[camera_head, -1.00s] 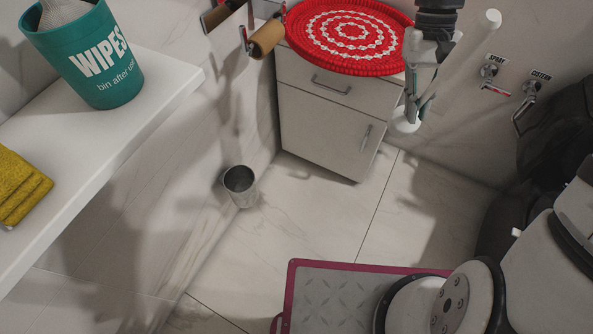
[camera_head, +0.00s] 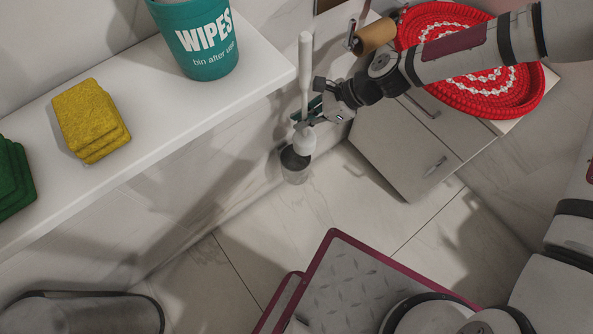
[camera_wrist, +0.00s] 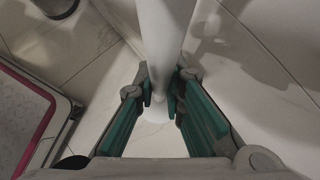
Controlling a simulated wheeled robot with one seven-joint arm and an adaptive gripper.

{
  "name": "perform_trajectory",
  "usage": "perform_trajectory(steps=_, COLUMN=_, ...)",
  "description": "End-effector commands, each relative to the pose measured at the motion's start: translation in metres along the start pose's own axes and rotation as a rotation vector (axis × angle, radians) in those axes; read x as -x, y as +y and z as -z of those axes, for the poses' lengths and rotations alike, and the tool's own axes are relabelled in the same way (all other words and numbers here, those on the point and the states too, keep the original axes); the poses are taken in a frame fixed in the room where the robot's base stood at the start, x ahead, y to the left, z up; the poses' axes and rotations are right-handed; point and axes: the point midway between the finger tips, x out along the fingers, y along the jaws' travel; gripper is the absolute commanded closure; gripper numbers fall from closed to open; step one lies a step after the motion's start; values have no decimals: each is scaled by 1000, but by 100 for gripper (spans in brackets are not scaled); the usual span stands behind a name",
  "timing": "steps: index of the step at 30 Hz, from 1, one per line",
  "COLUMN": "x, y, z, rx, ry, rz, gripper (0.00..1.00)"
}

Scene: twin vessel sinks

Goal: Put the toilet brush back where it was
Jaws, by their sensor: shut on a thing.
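The white toilet brush (camera_head: 305,75) is held nearly upright with its handle up. My gripper (camera_head: 309,114) is shut on its shaft, low down near the white head (camera_head: 304,140). In the wrist view the white brush (camera_wrist: 164,40) runs between the green fingers of my gripper (camera_wrist: 160,95). The grey metal cup (camera_head: 295,172) stands on the floor by the wall. In the head view the brush head overlaps the cup's far right rim; I cannot tell whether its tip is above or inside the opening.
A white shelf (camera_head: 190,115) at the left carries a teal wipes tub (camera_head: 198,45), yellow sponges (camera_head: 92,118) and green sponges (camera_head: 12,178). A cabinet (camera_head: 405,145) with a red woven tray (camera_head: 530,95) stands right of the cup. A paper roll (camera_head: 375,36) hangs behind.

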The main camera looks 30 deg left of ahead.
Motion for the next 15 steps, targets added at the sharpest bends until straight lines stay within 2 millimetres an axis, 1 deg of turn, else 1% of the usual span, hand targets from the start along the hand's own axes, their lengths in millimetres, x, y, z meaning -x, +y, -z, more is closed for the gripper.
perform_trajectory(steps=1, x=-7, y=1, z=-5, rx=-19, ry=-9, rz=19, gripper=100)
perform_trajectory(steps=3, x=-14, y=1, z=-10, rx=-38, ry=-16, rz=42, gripper=100)
perform_trajectory(steps=5, x=-18, y=1, z=-11, rx=-46, ry=-20, rz=55, gripper=100)
perform_trajectory(steps=7, x=-24, y=1, z=-8, rx=-53, ry=-22, rz=62, gripper=100)
perform_trajectory(steps=11, x=-43, y=1, z=10, rx=-56, ry=-22, rz=63, gripper=100)
perform_trajectory(steps=15, x=-68, y=0, z=35, rx=-55, ry=-22, rz=63, gripper=100)
